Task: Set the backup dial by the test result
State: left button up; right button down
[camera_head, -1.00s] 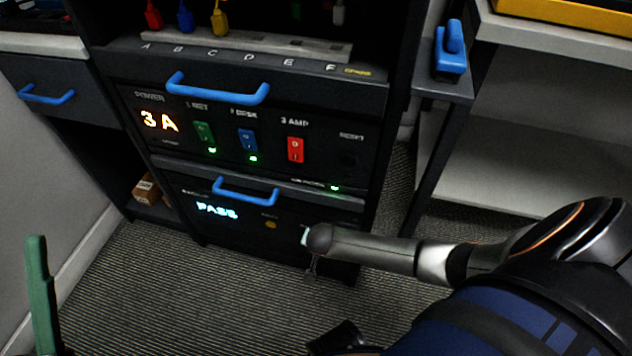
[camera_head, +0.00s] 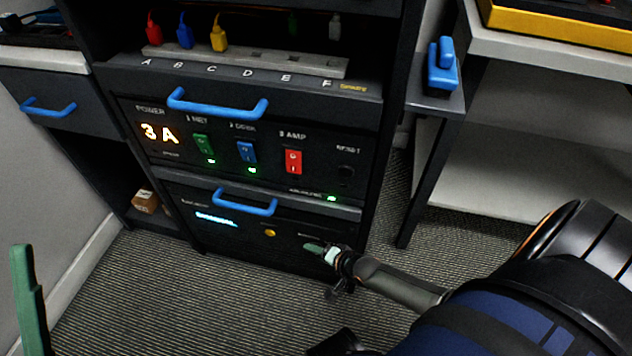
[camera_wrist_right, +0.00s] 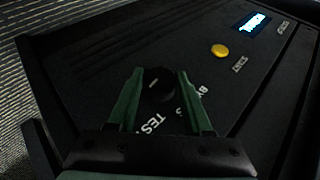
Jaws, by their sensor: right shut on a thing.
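The black backup dial (camera_wrist_right: 157,85) sits on the dark lower panel in the right wrist view, with a pale mark on its face. My right gripper (camera_wrist_right: 159,76) is shut on it, one green finger on each side. Lettering including "TEST" shows beside the dial, partly covered by a finger. In the head view the right gripper (camera_head: 318,250) is at the lower panel's right side and hides the dial. The panel's display (camera_head: 216,219) glows blue-white, its text too small to read. A yellow button (camera_head: 270,233) sits between. One green finger of my left gripper (camera_head: 28,300) shows at lower left.
Above, the power panel reads "3 A" (camera_head: 160,134) beside green, blue and red switches (camera_head: 293,161). Blue handles (camera_head: 245,204) stick out above the lower panel and higher up. A socket strip (camera_head: 250,62) holds coloured plugs. Carpet (camera_head: 150,300) in front is clear.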

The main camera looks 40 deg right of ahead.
pick_arm(q)
jog(key=shift+m+g+h, duration=0.3)
jog(key=shift+m+g, duration=0.1)
jog(key=shift+m, duration=0.1)
jog(key=shift+d+f+b, duration=0.2)
jog(key=shift+f+b, duration=0.45)
jog(key=shift+f, duration=0.35)
jog(key=shift+d+f+b, duration=0.2)
jog(key=shift+f+b, duration=0.45)
jog(key=shift+f, duration=0.35)
pick_arm(e)
jog(key=shift+s+f+m+t+y, duration=0.15)
jog(key=shift+m+t+y, duration=0.25)
jog(key=shift+t, duration=0.5)
jog(key=shift+c, duration=1.7)
grip_release()
pick_arm(q)
jog(key=shift+r, duration=0.15)
